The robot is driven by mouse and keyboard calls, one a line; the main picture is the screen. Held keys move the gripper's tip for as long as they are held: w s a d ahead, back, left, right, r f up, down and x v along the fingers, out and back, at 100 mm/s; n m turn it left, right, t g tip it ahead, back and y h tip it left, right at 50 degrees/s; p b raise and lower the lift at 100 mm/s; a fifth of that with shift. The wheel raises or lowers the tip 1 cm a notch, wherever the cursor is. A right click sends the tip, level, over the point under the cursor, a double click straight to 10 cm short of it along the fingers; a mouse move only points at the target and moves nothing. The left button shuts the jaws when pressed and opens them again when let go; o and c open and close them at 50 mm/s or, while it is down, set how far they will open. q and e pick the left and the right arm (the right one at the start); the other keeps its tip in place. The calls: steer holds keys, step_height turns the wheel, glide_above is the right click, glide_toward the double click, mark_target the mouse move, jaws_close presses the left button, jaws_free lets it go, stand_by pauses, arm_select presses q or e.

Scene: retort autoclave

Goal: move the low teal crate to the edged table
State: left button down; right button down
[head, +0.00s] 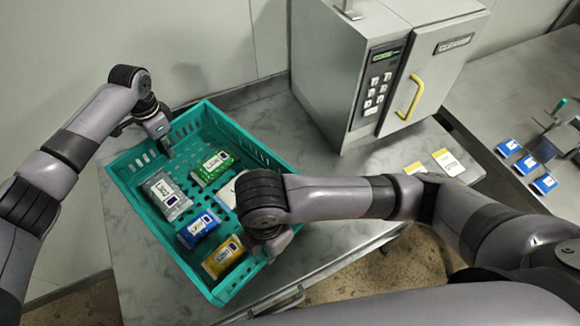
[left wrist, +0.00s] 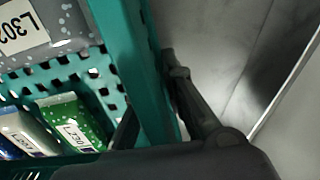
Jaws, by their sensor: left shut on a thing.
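The low teal crate (head: 140,209) sits on a grey marbled counter (head: 135,283) in the head view, with several labelled packs in it: silver, green, white, blue and yellow. My left gripper (head: 166,144) is at its far left wall, shut on the rim. In the left wrist view the fingers (left wrist: 150,100) straddle the teal wall (left wrist: 143,75), one inside and one outside. My right gripper (head: 280,243) is at the crate's right wall, mostly hidden by its own wrist; its jaws cannot be made out. I cannot tell which surface is the edged table.
A grey autoclave box (head: 345,62) with a yellow handle stands behind the crate to the right. Yellow and white cards (head: 447,161) lie in front of it. Another grey surface (head: 500,85) at the right bears blue packs (head: 526,164). A wall closes the back left.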

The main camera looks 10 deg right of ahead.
arm_select(q)
steer(key=shift+w+d+f, duration=0.1)
steer(key=shift+f, duration=0.1)
arm_select(e)
steer(key=shift+w+f, duration=0.15)
arm_select(q)
steer(key=shift+f+b, duration=0.65)
steer(key=shift+b, duration=0.3)
arm_select(e)
steer(key=shift+s+f, duration=0.2)
steer(key=shift+f, duration=0.55)
arm_select(q)
steer(key=shift+f+b, duration=0.65)
steer(key=shift+f, duration=0.1)
arm_select(e)
steer(key=shift+w+f, duration=0.15)
steer(key=shift+f, duration=0.55)
arm_select(q)
steer(key=shift+f+b, duration=0.6)
steer(key=shift+b, duration=0.1)
arm_select(e)
steer(key=shift+f, duration=0.65)
arm_select(q)
steer(key=c, duration=1.7)
jaws_free()
steer(key=shift+s, duration=0.2)
arm_select(e)
steer(key=c, duration=1.7)
jaws_free()
